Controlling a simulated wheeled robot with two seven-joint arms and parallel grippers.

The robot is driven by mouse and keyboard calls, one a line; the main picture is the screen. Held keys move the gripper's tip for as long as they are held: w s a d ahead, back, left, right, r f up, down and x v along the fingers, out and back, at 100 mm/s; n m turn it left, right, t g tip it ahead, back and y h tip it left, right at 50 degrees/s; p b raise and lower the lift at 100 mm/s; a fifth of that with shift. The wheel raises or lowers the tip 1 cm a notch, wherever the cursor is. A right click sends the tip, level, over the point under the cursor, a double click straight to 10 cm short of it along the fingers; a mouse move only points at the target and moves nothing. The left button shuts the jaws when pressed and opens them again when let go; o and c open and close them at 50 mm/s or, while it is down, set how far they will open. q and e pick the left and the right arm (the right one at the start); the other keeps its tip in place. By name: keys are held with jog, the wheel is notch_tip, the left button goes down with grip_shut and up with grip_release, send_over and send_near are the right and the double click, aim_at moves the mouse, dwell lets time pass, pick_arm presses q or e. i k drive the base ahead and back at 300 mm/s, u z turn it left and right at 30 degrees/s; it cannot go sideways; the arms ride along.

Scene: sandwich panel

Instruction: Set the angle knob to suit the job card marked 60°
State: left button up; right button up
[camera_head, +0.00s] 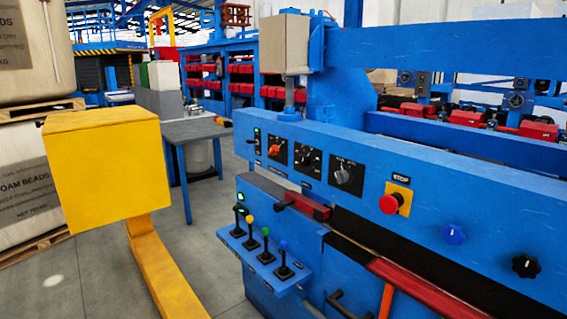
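A blue machine panel (425,200) carries several controls, and no label naming an angle knob is readable. An orange-red knob (274,150) sits on a black plate at the left. Beside it is a black knob (305,160) on a dark plate with pale marks around it. Next to that is a larger grey knob (343,176) on a black plate with small unreadable lettering. A plain blue knob (453,233) and a black lobed knob (525,265) are farther right. No job card marked 60° can be made out. Neither of my grippers shows.
A red stop button (390,204) on a yellow plate sits between the grey and blue knobs. Levers with coloured tops stand on a blue shelf (262,258) below. A yellow box (105,165) on a yellow post stands at the left. Grey floor (200,255) is open between.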

aim_at(306, 161)
jog(key=u, duration=3)
jog(key=i, duration=1.05)
jog(key=u, duration=0.9)
